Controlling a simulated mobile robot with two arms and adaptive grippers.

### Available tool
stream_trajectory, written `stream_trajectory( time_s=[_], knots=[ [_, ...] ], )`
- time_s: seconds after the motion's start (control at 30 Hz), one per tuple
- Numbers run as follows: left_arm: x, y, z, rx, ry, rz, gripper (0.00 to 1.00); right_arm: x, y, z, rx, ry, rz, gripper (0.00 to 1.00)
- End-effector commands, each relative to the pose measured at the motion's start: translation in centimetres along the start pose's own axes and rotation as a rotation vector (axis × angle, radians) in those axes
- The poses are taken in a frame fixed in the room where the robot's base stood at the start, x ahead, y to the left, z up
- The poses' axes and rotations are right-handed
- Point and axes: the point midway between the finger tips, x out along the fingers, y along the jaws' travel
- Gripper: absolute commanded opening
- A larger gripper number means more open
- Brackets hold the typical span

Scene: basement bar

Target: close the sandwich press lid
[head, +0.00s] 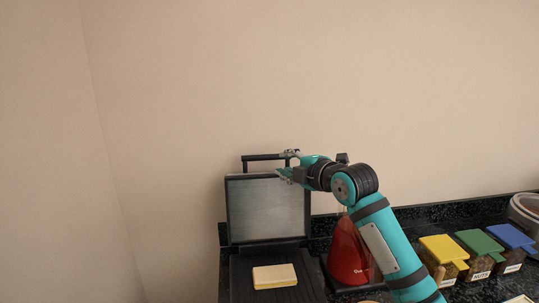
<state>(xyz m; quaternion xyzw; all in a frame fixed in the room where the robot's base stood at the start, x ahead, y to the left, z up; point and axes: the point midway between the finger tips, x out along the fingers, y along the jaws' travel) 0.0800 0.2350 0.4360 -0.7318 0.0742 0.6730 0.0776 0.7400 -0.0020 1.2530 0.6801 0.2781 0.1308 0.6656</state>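The sandwich press stands on the dark counter with its lid (267,210) raised upright, its grey inner plate facing me. The black lid handle (262,157) runs along the top. A pale yellow-edged sandwich (274,276) lies on the black lower plate (243,274). My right gripper (286,165) is at the top right of the lid, by the right end of the handle. Its fingers are spread apart, one near the handle and one lower, in front of the lid's upper edge. I cannot tell whether it touches either. My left gripper is out of view.
A red appliance (346,252) stands close to the right of the press, partly behind my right arm. Containers with yellow (443,248), green (480,242) and blue (510,236) lids stand farther right. A round container (526,209) is at the right edge. A wall is behind the counter.

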Motion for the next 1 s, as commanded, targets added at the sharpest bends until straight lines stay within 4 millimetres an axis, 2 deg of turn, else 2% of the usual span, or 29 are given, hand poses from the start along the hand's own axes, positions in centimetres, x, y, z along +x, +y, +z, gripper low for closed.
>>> stream_trajectory(
  time_s=[0.03,0.2,0.5,0.7,1.0],
  knots=[
    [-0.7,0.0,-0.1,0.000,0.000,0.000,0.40,1.1,0.3,-0.2,0.002,0.001,-0.002,0.27],
    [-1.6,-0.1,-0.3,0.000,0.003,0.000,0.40,4.5,0.3,-0.1,0.003,0.000,-0.003,0.27],
    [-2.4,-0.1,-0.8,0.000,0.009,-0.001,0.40,8.6,0.1,0.0,0.001,0.001,-0.001,0.27],
    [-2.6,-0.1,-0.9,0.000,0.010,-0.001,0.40,9.7,0.0,0.0,0.000,0.000,-0.001,0.27],
    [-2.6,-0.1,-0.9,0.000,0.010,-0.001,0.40,9.9,0.0,0.0,0.000,-0.001,0.000,0.27]
  ],
)
